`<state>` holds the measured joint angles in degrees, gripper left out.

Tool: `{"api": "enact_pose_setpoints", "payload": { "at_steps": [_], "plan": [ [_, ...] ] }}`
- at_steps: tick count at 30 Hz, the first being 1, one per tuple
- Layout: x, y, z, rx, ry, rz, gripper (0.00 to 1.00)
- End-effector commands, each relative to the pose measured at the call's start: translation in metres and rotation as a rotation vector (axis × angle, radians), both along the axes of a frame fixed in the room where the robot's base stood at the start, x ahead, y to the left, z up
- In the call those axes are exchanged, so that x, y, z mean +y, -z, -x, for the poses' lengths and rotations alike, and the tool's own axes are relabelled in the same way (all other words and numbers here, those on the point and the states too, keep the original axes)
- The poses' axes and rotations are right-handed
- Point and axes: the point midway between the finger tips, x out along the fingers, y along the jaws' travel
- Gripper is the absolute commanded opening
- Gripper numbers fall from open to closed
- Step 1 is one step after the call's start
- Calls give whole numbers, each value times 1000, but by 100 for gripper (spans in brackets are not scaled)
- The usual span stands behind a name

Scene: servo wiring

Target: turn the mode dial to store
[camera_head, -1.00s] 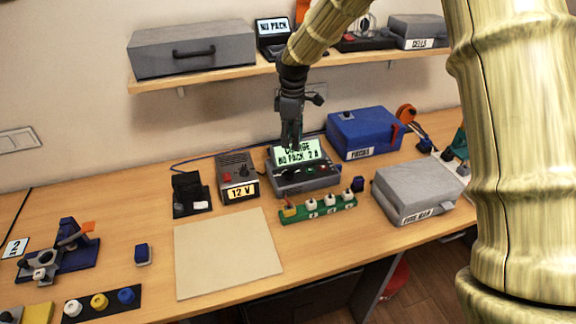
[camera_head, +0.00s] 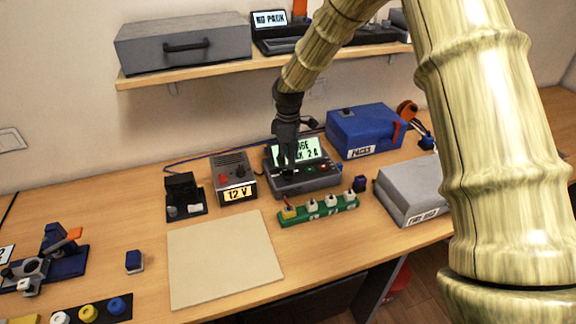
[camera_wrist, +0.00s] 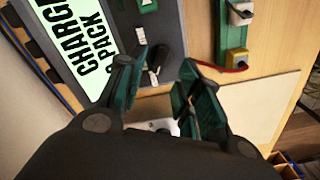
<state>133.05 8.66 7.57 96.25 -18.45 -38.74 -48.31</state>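The charger (camera_head: 318,184) is a dark grey box with a lit screen (camera_head: 313,150), partly covered by my gripper, on the table near the wall. In the wrist view the screen (camera_wrist: 80,40) reads CHARGE and part of NO PACK. A small black knob (camera_wrist: 155,64), seemingly the mode dial, stands on the panel beside a white mark. My gripper (camera_head: 285,165) points down over the left part of the panel. In the wrist view my gripper (camera_wrist: 157,70) is open, its fingers on either side of the knob. Contact and the dial's setting cannot be told.
A 12 V supply (camera_head: 234,180) stands close left of the charger, and a blue box (camera_head: 362,132) behind right. A green strip (camera_head: 318,209) with several connectors lies in front. A pale mat (camera_head: 224,258) is bare. A shelf (camera_head: 185,70) runs above.

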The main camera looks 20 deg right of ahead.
Motion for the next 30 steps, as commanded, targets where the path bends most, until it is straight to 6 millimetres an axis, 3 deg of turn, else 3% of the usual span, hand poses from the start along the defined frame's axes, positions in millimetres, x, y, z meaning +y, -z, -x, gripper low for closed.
{"api": "enact_pose_setpoints", "payload": {
  "at_steps": [10,24,26,30],
  "plan": [
    [2,39,0,1,-3,0,35],
    [2,49,-1,-1,-3,0,35],
    [2,49,-1,-1,-3,0,28],
    [2,49,-1,-1,-3,0,2]
  ]
}}
